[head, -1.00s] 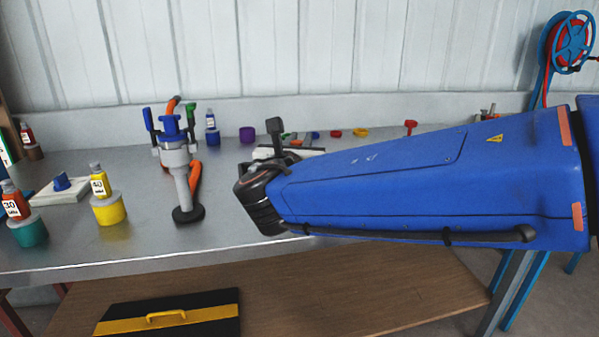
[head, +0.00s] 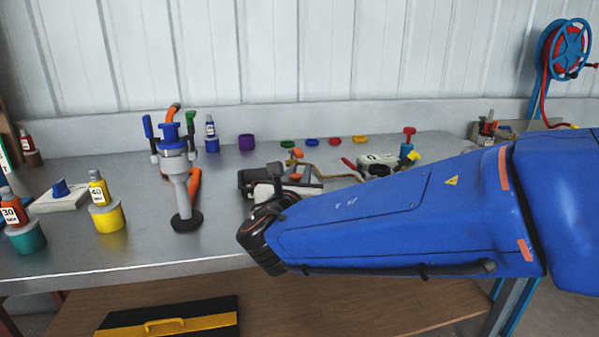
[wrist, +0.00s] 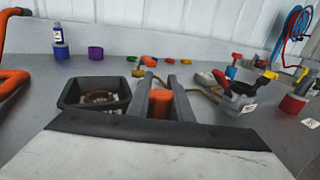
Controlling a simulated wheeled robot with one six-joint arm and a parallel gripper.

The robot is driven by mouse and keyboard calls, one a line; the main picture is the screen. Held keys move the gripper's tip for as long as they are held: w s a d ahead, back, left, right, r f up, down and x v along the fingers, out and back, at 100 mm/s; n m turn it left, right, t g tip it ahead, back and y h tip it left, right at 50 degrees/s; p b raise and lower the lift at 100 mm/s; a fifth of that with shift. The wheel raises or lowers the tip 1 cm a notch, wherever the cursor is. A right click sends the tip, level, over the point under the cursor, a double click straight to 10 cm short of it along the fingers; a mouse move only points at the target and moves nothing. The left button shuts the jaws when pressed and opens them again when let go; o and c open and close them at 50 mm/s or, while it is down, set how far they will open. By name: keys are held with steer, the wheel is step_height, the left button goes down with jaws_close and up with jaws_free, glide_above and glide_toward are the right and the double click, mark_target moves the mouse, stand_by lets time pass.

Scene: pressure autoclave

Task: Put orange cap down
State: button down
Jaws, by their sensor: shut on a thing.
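The orange cap (wrist: 160,103) is between the two dark fingers of my gripper (wrist: 164,98) in the wrist view. My gripper is shut on it, and the fingers hide its sides. In the head view a small orange patch (head: 295,177) shows at the end of my arm, beside the black tray; my gripper is partly hidden there by my wrist. I cannot tell whether the cap touches the bench (head: 130,240).
A black square tray (wrist: 95,97) with a brown round thing in it is just left of my fingers. Green, blue, red and yellow caps (head: 361,139) lie along the back. A grey pump-like device (head: 178,170) stands to the left. Tools clutter the right.

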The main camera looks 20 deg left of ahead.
steer(key=shift+f, duration=0.25)
steer(key=c, duration=1.6)
jaws_free()
steer(key=shift+s+r, duration=0.1)
steer(key=shift+r, duration=0.4)
steer(key=s, duration=0.4)
steer(key=s+d, duration=0.1)
steer(key=s, duration=0.2)
steer(key=s+d, duration=0.1)
steer(key=s, duration=0.3)
steer(key=shift+s, duration=0.3)
